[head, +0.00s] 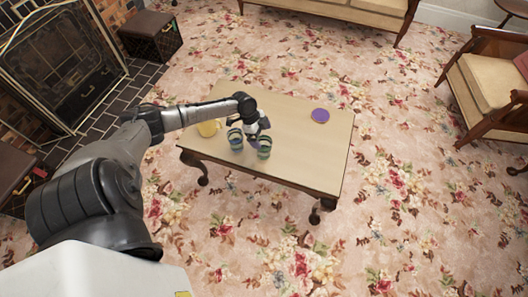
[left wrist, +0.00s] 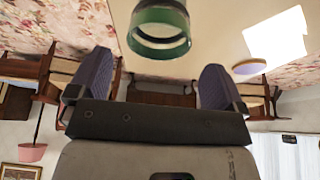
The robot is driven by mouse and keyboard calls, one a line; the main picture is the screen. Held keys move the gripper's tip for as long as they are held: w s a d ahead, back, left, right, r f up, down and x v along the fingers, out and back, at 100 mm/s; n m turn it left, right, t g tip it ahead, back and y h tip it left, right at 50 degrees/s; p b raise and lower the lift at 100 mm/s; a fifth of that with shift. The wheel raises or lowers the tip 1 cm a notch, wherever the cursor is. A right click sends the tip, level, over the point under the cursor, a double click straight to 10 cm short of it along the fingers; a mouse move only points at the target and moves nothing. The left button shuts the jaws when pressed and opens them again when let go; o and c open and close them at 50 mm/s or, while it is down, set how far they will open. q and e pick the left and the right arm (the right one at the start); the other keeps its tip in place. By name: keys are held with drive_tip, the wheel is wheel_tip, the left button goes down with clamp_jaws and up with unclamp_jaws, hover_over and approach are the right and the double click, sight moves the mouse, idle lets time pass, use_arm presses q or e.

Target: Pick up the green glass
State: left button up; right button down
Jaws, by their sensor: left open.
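My right gripper is not in view.
A sofa, an armchair (head: 490,85) and the fireplace (head: 75,75) stand well away.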

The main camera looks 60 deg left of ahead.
sight(266, 145)
use_arm(q)
drive_tip(key=shift+b+x, duration=1.6)
drive_tip(key=shift+x, duration=1.7)
drive_tip(key=shift+s+a, duration=0.1)
drive_tip(key=shift+s, duration=0.1)
drive_tip(key=shift+c, duration=1.4)
drive_tip(key=c, duration=0.8)
